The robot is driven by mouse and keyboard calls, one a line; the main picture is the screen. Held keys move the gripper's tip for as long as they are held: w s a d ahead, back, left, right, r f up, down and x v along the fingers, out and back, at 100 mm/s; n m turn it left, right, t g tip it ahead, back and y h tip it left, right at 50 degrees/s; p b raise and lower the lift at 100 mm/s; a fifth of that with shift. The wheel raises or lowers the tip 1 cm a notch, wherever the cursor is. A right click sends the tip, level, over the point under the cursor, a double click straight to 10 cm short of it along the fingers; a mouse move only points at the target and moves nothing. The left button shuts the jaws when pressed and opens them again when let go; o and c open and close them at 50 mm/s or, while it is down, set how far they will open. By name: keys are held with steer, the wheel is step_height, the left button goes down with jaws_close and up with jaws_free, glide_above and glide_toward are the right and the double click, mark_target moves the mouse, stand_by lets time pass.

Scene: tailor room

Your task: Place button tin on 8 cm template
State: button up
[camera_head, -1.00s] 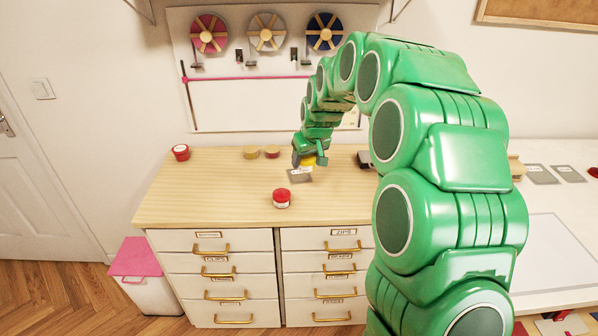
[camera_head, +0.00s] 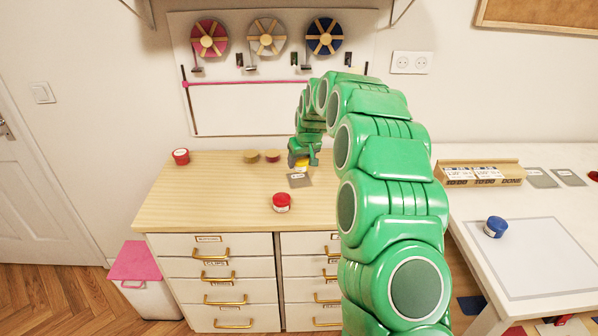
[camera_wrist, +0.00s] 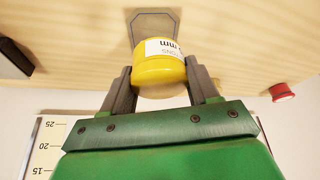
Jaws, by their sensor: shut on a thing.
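My gripper (camera_wrist: 163,85) is shut on a yellow tin (camera_wrist: 159,72) with a white label whose print is partly hidden. The tin sits between both fingers. In the head view my gripper (camera_head: 303,160) is over the back part of the wooden cabinet top, mostly covering the tin. A grey template plate (camera_head: 299,181) with a small white label lies on that top just below and in front of the tin. The plate (camera_wrist: 152,22) also shows beyond the tin in the wrist view. I cannot read its size, nor tell whether the tin touches it.
A red tin (camera_head: 281,202) stands close in front of the plate. Two low tins (camera_head: 251,156) (camera_head: 272,155) and a red tin (camera_head: 181,156) stand further left. The white table (camera_head: 470,212) at right holds a blue tin (camera_head: 496,227), a box (camera_head: 481,173) and grey plates (camera_head: 541,178).

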mark_target(303, 158)
steer(key=shift+w+x, duration=0.25)
steer(key=shift+x, duration=0.95)
steer(key=shift+w+f, duration=0.8)
steer(key=shift+f, duration=1.55)
steer(key=o, duration=1.2)
steer(key=shift+f, duration=0.1)
steer(key=shift+v, duration=6.2)
